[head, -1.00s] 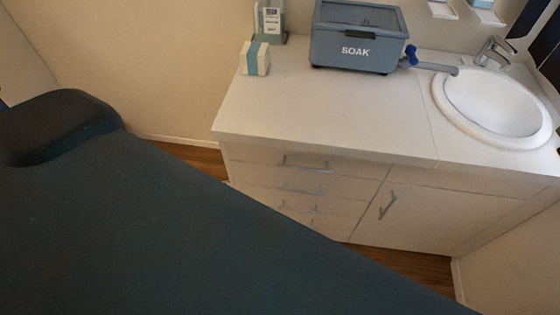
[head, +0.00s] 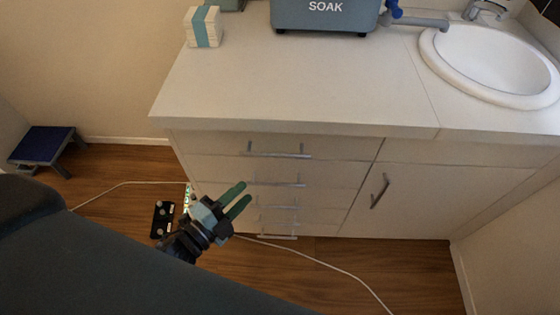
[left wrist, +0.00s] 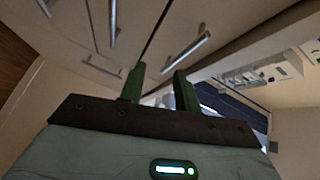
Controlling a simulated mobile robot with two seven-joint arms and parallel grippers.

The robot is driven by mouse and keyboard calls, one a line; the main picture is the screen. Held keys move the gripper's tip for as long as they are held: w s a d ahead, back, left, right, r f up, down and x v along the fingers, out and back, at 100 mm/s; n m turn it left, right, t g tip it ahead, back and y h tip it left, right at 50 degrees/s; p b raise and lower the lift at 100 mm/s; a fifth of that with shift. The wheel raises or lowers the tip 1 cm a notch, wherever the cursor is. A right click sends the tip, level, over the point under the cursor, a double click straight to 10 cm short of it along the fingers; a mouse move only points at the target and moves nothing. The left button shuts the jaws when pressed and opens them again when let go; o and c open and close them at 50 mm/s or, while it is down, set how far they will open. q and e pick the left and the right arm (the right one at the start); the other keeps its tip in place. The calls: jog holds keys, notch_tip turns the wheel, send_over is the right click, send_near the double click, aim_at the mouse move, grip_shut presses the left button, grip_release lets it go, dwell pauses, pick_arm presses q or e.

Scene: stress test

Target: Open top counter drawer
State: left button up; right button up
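The top counter drawer (head: 325,148) is the uppermost in a stack of pale drawers on the left of the white counter. It looks closed, and its bar handle (head: 280,152) lies level across its front. My left gripper (head: 246,191) has green fingers, apart and empty, pointing up and right. In the head view it appears below and left of the top handle, not visibly touching it. In the left wrist view the open fingers (left wrist: 159,68) point toward the cabinet front, where several metal handles show. My right gripper is not in view.
The counter top (head: 300,90) overhangs the drawers and holds a SOAK box (head: 325,14), a small white box (head: 203,27) and a sink (head: 495,62). A cabinet door (head: 430,200) is at right. A cable crosses the floor.

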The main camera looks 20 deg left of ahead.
aim_at(276, 154)
pick_arm(q)
jog(key=shift+w+d+r+m+t+h+b, duration=0.1)
jog(key=shift+w+d+r+m+h+b, duration=0.15)
jog(key=shift+w+d+r+m+h, duration=1.15)
jog(key=shift+w+d+f+m+t+y+b, duration=0.1)
jog(key=shift+w+d+m+y+b, duration=0.45)
jog(key=shift+w, duration=1.9)
jog(key=shift+w+d+r+m+t+h, duration=0.1)
jog(key=shift+w+d+r+m+h, duration=0.6)
jog(key=shift+w+m, duration=0.95)
jog(key=shift+w+a+n, duration=0.15)
jog(key=shift+w+n, duration=0.15)
grip_shut()
